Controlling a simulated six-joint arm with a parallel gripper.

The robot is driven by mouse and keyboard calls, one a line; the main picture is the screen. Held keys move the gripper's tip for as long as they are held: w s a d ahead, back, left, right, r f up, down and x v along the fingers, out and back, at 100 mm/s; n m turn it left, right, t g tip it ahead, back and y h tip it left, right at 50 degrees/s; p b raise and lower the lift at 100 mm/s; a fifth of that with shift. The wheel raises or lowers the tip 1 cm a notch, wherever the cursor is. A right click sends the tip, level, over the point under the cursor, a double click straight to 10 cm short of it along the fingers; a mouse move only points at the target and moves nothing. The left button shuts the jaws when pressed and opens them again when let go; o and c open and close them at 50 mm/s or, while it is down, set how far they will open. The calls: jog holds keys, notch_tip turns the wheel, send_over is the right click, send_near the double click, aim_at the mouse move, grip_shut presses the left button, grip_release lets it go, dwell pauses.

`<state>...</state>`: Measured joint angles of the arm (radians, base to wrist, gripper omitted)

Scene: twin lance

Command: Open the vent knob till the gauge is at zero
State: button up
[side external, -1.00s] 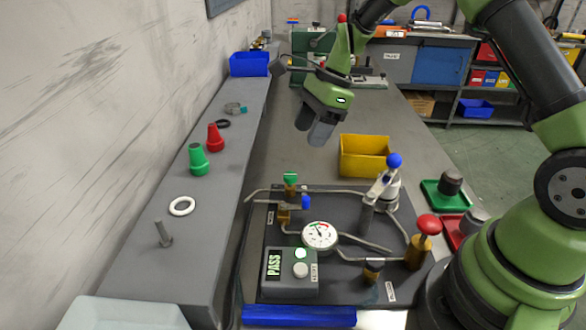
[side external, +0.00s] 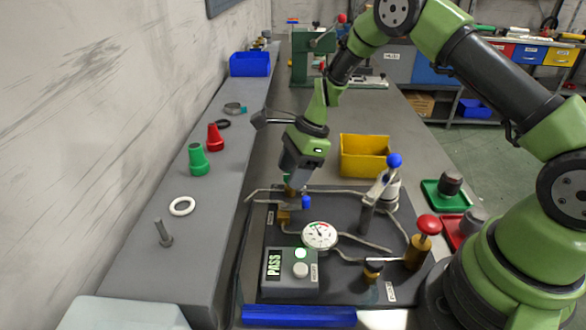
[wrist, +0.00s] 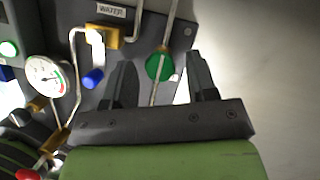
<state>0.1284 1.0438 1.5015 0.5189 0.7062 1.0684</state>
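A round pressure gauge (side external: 320,235) with a white face sits on the dark panel; it also shows in the wrist view (wrist: 46,77). Its needle is too small to read surely. A green knob (wrist: 160,65) shows in the wrist view. My gripper (wrist: 164,58) is open, its two fingers apart on either side of the green knob, with no clear contact. In the side view my gripper (side external: 289,180) is low over that knob and hides it. A blue knob (side external: 306,202) is just beside it. I cannot read which knob is labelled vent.
A test box (side external: 290,272) shows PASS and a lit green lamp. A blue-topped lever (side external: 394,160), a red-topped plunger (side external: 429,224) and bent pipes crowd the panel. A yellow bin (side external: 364,157) stands behind.

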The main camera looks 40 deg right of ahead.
jog(key=c, duration=0.7)
jog(key=shift+n, duration=0.3)
jog(key=n, duration=0.2)
jog(key=n+g, duration=0.1)
jog(key=shift+w+n+g+y, duration=0.15)
jog(key=shift+n+g+y, duration=0.15)
jog(key=shift+n, duration=0.1)
jog(key=n, duration=0.2)
jog(key=n+g, duration=0.1)
jog(key=n, duration=0.1)
jog(key=shift+w+g, duration=0.1)
jog(key=shift+g, duration=0.2)
jog(key=n, duration=0.2)
jog(key=n+g+h, duration=0.1)
jog(key=n, duration=0.2)
jog(key=shift+w+a+g, duration=0.1)
jog(key=shift+g, duration=0.2)
jog(key=n+g+h, duration=0.1)
jog(key=n, duration=0.3)
jog(key=shift+a+h, duration=0.1)
jog(key=shift+h, duration=0.3)
jog(key=shift+n, duration=0.3)
jog(key=shift+c, duration=0.2)
